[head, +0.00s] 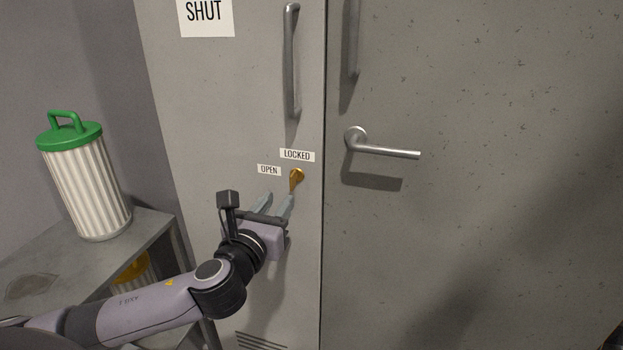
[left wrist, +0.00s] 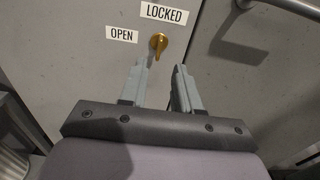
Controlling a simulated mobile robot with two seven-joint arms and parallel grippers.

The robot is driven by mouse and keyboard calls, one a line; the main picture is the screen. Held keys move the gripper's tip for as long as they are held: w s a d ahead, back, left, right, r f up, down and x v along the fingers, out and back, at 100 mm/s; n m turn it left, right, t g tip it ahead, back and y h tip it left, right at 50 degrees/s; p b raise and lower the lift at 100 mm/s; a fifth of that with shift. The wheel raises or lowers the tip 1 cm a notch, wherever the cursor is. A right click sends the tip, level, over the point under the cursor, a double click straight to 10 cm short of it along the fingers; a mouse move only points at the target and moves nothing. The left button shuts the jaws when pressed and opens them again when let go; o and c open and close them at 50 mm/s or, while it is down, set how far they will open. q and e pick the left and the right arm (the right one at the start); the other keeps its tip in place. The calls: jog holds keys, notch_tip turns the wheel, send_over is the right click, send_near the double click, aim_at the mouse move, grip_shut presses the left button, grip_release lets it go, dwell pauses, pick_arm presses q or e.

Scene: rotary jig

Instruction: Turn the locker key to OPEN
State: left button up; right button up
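The brass locker key (head: 296,177) sits in the locker door (head: 240,120), below the LOCKED label (head: 297,155) and right of the OPEN label (head: 269,170). In the left wrist view the key (left wrist: 158,45) has its grip hanging roughly straight down. My left gripper (head: 277,201) is open just below and in front of the key. In the left wrist view its two fingers (left wrist: 160,75) are apart with nothing between them, and the key shows beyond their tips. My right gripper is not in view.
A vertical bar handle (head: 291,62) is above the key. A lever handle (head: 386,151) sticks out from the door at the right. A ribbed white canister with a green lid (head: 88,185) stands on a grey table (head: 115,250) at the left.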

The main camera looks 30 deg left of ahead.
aim_at(290, 183)
pick_arm(q)
jog(key=shift+x, duration=3.45)
jog(key=shift+a, duration=0.15)
grip_shut()
